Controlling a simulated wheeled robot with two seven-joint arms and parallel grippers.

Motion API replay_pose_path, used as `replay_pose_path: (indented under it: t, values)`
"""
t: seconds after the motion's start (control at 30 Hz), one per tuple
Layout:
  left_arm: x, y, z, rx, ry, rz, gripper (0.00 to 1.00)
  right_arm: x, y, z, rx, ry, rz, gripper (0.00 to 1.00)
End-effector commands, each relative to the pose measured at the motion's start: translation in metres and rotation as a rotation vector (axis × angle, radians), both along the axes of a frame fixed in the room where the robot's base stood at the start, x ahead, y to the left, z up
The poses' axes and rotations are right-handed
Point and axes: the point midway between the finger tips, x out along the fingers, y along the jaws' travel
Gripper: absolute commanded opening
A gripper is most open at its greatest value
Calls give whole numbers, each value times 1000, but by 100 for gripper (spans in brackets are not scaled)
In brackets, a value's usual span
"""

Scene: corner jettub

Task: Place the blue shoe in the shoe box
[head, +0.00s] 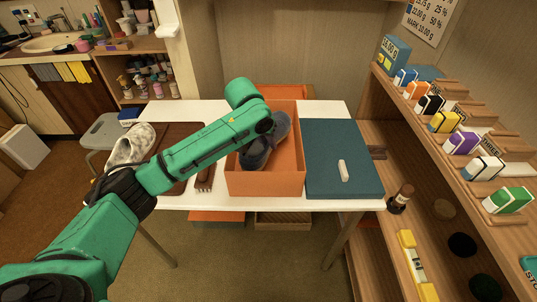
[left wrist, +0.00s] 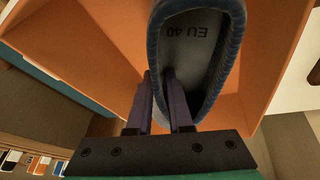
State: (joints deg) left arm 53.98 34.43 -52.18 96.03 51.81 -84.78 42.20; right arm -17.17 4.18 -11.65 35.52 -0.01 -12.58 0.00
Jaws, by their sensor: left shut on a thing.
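The blue shoe (head: 262,153) is within the opening of the orange shoe box (head: 265,184), tilted, partly hidden by my left arm in the head view. I cannot tell whether it touches the box floor. In the left wrist view the blue shoe (left wrist: 198,55) shows its grey insole marked EU 40. My left gripper (left wrist: 160,78) is shut on the shoe's rim, one finger inside the shoe and one outside. The orange box walls (left wrist: 110,45) surround it there. My right gripper is not in view.
A blue panel (head: 325,160) with a small white piece (head: 343,171) lies right of the box on the white table (head: 220,203). A pale speckled shoe (head: 130,146) is at the table's left. Wooden shelves with small boxes (head: 462,142) stand at right.

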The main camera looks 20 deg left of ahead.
Motion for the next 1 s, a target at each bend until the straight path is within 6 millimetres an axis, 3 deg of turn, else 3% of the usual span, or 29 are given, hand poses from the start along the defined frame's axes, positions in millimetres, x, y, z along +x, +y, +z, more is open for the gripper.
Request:
replay_pose_path:
  t: [0.27,0.57,0.6,0.67,1.0]
  values:
    - [0,0,-48,0,-1,1,0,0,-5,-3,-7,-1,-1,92]
    - [0,0,-52,0,-2,0,0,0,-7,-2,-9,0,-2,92]
    - [0,0,-53,0,-1,1,22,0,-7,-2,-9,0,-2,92]
    - [0,0,-53,-1,-2,1,45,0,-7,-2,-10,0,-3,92]
    - [0,0,-51,0,-2,0,48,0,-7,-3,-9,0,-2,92]
